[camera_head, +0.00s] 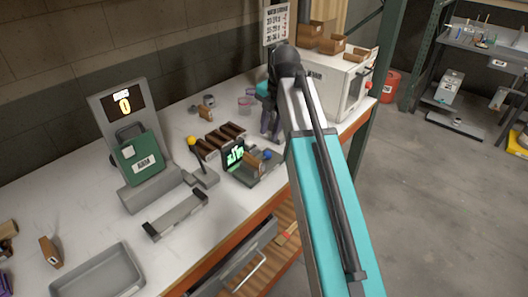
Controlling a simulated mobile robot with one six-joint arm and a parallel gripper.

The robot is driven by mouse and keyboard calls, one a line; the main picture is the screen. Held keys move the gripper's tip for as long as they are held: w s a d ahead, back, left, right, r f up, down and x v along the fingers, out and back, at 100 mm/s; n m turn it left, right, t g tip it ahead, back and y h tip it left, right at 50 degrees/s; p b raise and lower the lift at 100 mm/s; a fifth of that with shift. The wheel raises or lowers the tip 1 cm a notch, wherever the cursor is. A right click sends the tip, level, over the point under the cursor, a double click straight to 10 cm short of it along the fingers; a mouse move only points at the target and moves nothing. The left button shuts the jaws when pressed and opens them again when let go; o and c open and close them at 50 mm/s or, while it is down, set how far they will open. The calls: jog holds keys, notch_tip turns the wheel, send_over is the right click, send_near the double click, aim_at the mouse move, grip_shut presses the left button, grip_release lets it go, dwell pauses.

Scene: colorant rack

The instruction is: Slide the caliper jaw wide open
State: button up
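A grey bench device with a lit green screen (233,155) and a blue ball knob (267,154) stands near the table's front edge. It looks like the caliper, with a brown block (253,167) at its front. How far its jaw stands open is too small to tell. My gripper (270,136) points down, just behind and above this device, and appears apart from the blue knob. Its dark fingers are small and partly beside my arm, so their opening is unclear. I see nothing held between them.
A yellow-knobbed lever (191,141) and a brown slotted rack (219,138) stand left of the device. A grey bar with dark ends (176,215), a grey tray (98,275) and a display stand (126,103) are farther left. A white oven-like box (327,78) stands behind right.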

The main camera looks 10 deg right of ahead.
aim_at(264, 157)
jog(key=shift+w+a+f+p, duration=0.2)
jog(key=shift+w+f+p, duration=0.15)
jog(key=shift+f, duration=1.45)
jog(key=shift+w+a+f+p, duration=0.2)
jog(key=shift+f+p, duration=0.15)
jog(key=shift+f, duration=1.4)
jog(key=shift+w+a+f+p, duration=0.2)
jog(key=shift+w+f+p, duration=0.15)
jog(key=shift+f, duration=1.45)
jog(key=shift+c, duration=0.3)
grip_shut()
jog(key=shift+s+d, duration=0.1)
